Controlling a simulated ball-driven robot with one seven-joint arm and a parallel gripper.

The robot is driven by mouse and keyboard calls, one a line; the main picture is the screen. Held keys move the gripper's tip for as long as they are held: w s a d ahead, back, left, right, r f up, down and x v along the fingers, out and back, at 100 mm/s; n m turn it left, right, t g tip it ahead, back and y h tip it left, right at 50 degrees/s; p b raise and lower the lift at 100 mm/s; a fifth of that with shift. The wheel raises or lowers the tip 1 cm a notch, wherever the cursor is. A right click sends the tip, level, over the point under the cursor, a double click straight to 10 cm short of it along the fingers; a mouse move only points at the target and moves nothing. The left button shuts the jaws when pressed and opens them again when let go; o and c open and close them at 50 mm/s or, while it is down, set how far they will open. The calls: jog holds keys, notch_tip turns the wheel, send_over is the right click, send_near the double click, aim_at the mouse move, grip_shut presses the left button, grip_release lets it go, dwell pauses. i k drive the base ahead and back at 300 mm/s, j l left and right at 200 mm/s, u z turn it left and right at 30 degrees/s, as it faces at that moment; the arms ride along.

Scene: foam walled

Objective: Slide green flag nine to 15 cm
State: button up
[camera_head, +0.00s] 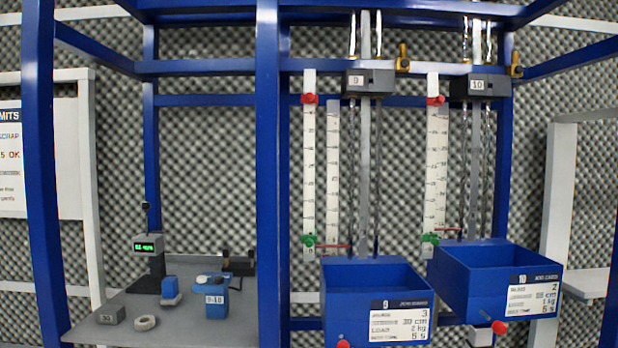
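The green flag of station nine (309,240) sits low on the white scale (309,165) at the left of the unit marked 9 (368,82). A red flag (310,98) is near the top of the same scale. A thin red pointer (334,246) lies level with the green flag's lower part, just to its right. The blue bin marked 9 (340,290) hangs below. The scale's numbers are too small to read surely, so the flag's value cannot be told. My gripper is not in view.
Station ten stands at the right, with its own green flag (430,239), red flag (435,100) and blue bin (455,290). Blue frame posts (270,180) stand in front. A grey table (190,325) at lower left holds a scale display (147,247) and small items.

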aim_at(308, 241)
jog(key=i, duration=2)
